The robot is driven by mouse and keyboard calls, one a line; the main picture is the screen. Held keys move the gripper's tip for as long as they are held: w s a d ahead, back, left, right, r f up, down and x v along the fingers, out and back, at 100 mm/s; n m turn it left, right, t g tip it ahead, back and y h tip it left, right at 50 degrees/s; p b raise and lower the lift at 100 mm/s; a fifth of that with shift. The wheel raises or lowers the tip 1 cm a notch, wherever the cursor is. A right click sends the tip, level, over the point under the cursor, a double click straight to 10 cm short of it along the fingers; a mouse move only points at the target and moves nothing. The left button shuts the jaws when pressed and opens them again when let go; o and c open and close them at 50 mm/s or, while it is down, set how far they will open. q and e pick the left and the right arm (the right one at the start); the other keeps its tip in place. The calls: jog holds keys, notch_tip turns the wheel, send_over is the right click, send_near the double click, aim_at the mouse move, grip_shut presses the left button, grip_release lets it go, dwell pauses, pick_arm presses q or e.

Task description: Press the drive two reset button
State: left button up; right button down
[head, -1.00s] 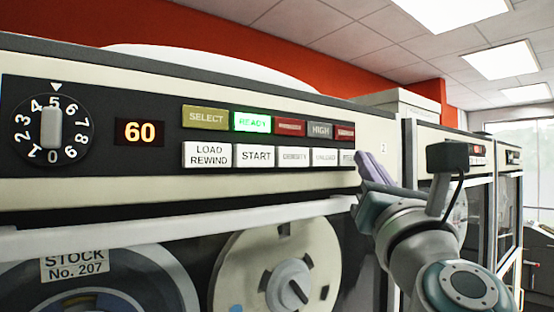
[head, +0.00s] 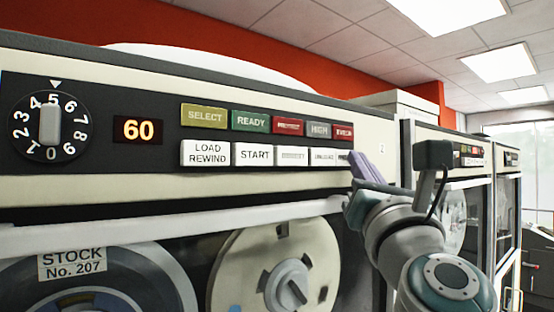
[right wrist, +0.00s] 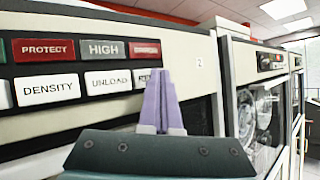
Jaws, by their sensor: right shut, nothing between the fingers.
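The tape drive panel (head: 386,165) carries a small "2" label at its right end. The reset button (head: 343,158) is the last white button in the lower row; in the right wrist view the button (right wrist: 146,79) is partly covered by my fingers, and only the start of its label shows. My right gripper (head: 356,158) is shut and empty, its pale purple fingers at the button's right side. In the right wrist view the fingertips (right wrist: 162,78) overlap the button's right part; I cannot tell whether they touch it. My left gripper is out of view.
White buttons, including unload (right wrist: 108,82) and density (right wrist: 48,89), sit left of the reset button. Above is a row of lamps with a dark green READY lamp (head: 250,121). Tape reels (head: 275,270) are below. More drives (head: 455,150) stand to the right.

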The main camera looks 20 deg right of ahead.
dwell(0.4)
jog(key=shift+s+d, duration=0.3)
jog(key=shift+s, duration=0.55)
jog(key=shift+s+d+p, duration=0.2)
jog(key=shift+s+d, duration=0.1)
jog(key=shift+s, duration=0.5)
jog(key=shift+s+d+p, duration=0.25)
jog(key=shift+s, duration=0.5)
jog(key=shift+s+d+p, duration=0.2)
jog(key=shift+s+d, duration=0.1)
jog(key=shift+s, duration=0.5)
